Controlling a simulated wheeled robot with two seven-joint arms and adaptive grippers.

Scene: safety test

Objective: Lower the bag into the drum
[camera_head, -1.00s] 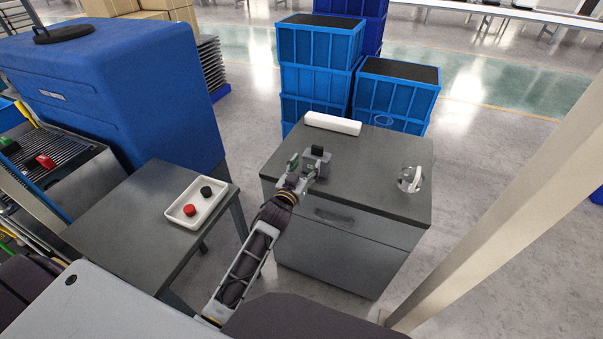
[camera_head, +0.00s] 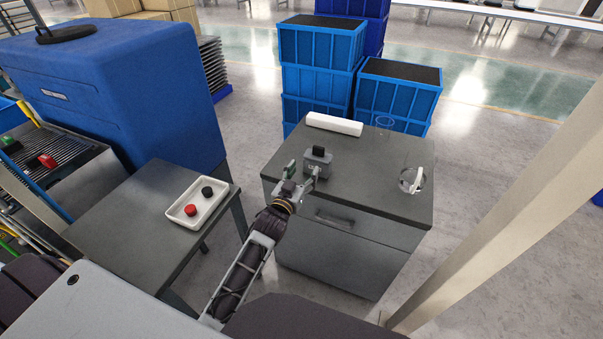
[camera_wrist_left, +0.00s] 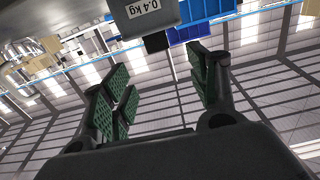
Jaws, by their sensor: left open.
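I see no bag that I can make out, and nothing that is clearly a drum. A grey block with a black knob (camera_head: 318,160) stands on the grey cabinet (camera_head: 352,205). In the left wrist view the block (camera_wrist_left: 147,14) carries a "0.4 kg" label at the top edge. My left gripper (camera_head: 304,175) is at the near side of the block, its green-padded fingers apart. In the left wrist view my left gripper (camera_wrist_left: 160,88) is open, with nothing between the pads. My right gripper is not in view.
A clear round vessel (camera_head: 410,181) and a white bar (camera_head: 334,124) are on the cabinet top. A white tray (camera_head: 183,217) with a red and a black piece lies on the left table (camera_head: 145,240). Blue crates (camera_head: 317,80) stand behind; a pale post (camera_head: 500,205) rises right.

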